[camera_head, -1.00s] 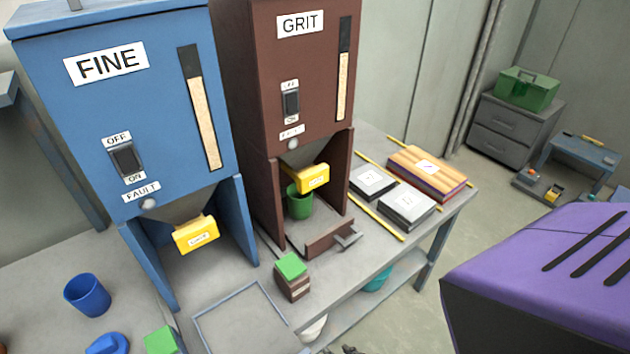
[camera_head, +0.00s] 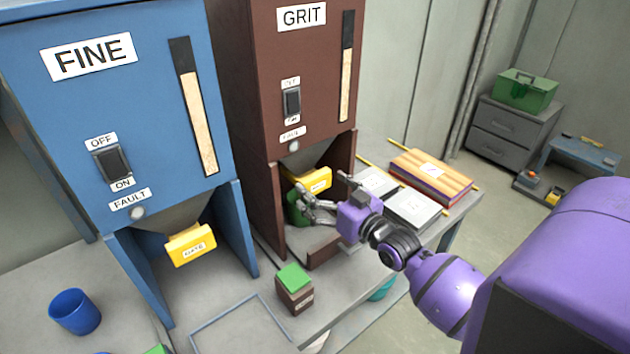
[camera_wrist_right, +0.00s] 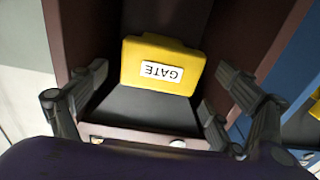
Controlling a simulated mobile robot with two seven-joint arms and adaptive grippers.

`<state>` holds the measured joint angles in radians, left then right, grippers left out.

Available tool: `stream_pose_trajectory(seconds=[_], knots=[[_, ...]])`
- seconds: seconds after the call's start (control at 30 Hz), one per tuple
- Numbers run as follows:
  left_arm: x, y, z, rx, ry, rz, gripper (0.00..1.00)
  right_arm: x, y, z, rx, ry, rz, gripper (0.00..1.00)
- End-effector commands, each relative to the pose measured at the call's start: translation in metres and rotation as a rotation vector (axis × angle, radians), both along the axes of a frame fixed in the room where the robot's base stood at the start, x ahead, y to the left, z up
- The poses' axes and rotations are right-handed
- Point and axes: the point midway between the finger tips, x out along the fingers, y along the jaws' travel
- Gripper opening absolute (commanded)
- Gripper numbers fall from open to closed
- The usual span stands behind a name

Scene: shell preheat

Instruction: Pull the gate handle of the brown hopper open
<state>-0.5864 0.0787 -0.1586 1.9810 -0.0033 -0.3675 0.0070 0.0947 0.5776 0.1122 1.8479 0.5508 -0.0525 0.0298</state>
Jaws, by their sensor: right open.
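The brown hopper (camera_head: 268,85) labelled GRIT stands right of the blue FINE hopper. Its yellow gate handle (camera_head: 313,181) sits under the chute, and in the right wrist view the handle (camera_wrist_right: 162,66) shows its GATE label upside down. My right gripper (camera_head: 322,194) is at the brown hopper's opening, in front of the handle. Its fingers are spread to either side of the handle (camera_wrist_right: 160,92) with a gap on both sides, not closed on it. A green cup (camera_head: 296,207) stands below the handle, partly hidden by the fingers. My left gripper is not in view.
The blue hopper (camera_head: 150,100) has its own yellow gate handle (camera_head: 190,245). A brown box with a green top (camera_head: 295,288) and a blue cup (camera_head: 75,311) stand on the bench. Grey boxes (camera_head: 412,208) and a striped stack (camera_head: 430,175) lie right of the brown hopper.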

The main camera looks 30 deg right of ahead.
Motion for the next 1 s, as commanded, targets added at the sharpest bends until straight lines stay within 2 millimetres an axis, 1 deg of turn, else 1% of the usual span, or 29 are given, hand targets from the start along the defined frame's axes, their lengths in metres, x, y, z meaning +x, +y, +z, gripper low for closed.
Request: stream_pose_trajectory(seconds=[0.03, 0.1, 0.2, 0.3, 0.53, 0.57, 1.0], knots=[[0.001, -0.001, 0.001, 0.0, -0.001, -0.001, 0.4, 0.009, 0.001, 0.002, 0.0, -0.002, 0.001, 0.91], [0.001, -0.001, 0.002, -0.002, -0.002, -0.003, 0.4, 0.017, 0.002, 0.001, 0.0, -0.001, 0.001, 0.91], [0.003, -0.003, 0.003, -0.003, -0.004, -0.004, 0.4, 0.026, 0.002, 0.0, -0.001, 0.0, 0.0, 0.91], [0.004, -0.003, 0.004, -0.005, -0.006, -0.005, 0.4, 0.029, 0.003, -0.001, -0.001, 0.002, 0.0, 0.91], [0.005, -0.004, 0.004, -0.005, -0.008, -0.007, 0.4, 0.03, 0.003, -0.001, -0.001, 0.003, 0.0, 0.91], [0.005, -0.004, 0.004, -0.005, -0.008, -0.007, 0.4, 0.03, 0.003, -0.001, -0.001, 0.003, 0.0, 0.88], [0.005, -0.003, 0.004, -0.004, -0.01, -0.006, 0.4, 0.03, 0.003, -0.001, -0.001, 0.003, 0.0, 0.3]])
